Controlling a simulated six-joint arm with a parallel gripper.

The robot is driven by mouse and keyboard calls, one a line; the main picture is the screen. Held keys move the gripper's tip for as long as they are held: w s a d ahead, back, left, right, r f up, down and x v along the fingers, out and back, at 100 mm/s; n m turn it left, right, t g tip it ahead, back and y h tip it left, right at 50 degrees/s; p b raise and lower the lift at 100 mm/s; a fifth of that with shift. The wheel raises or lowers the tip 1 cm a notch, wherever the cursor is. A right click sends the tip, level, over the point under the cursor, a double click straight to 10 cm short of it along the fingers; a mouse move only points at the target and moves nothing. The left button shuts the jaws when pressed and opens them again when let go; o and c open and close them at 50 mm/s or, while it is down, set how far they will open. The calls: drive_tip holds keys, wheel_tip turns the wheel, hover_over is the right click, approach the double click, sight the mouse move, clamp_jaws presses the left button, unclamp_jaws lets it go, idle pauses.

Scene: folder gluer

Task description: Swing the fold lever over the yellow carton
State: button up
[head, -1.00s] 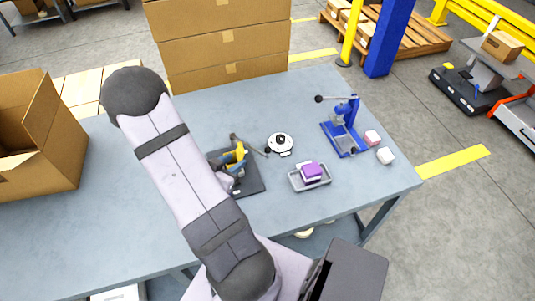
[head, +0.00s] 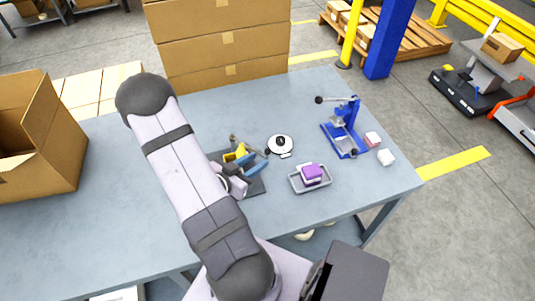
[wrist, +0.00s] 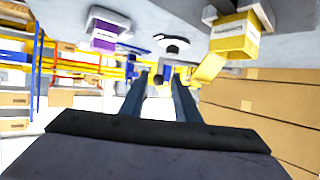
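The fold lever (head: 250,145) is a thin dark bar with a black ball knob at its right end. It rises from the back of a dark base plate (head: 257,187). The yellow carton (head: 235,155) stands on that plate, partly hidden by my arm; it also shows in the wrist view (wrist: 235,37), with a yellow flap sticking out. My gripper (head: 250,163) is beside the carton, on its right and in front of the lever. In the wrist view its two fingers (wrist: 161,76) are apart. A small dark shape shows between the fingertips; I cannot tell whether they touch it.
A grey tray (head: 325,184) with a purple-and-white block (head: 311,173) lies to the right. A white disc with a black knob (head: 281,144) is behind it. A blue lever press (head: 344,128) stands farther right. An open cardboard box (head: 40,135) is at left.

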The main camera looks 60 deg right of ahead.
sight(267, 155)
drive_tip(key=shift+p+x, duration=0.9)
drive_tip(key=shift+x, duration=2.45)
clamp_jaws()
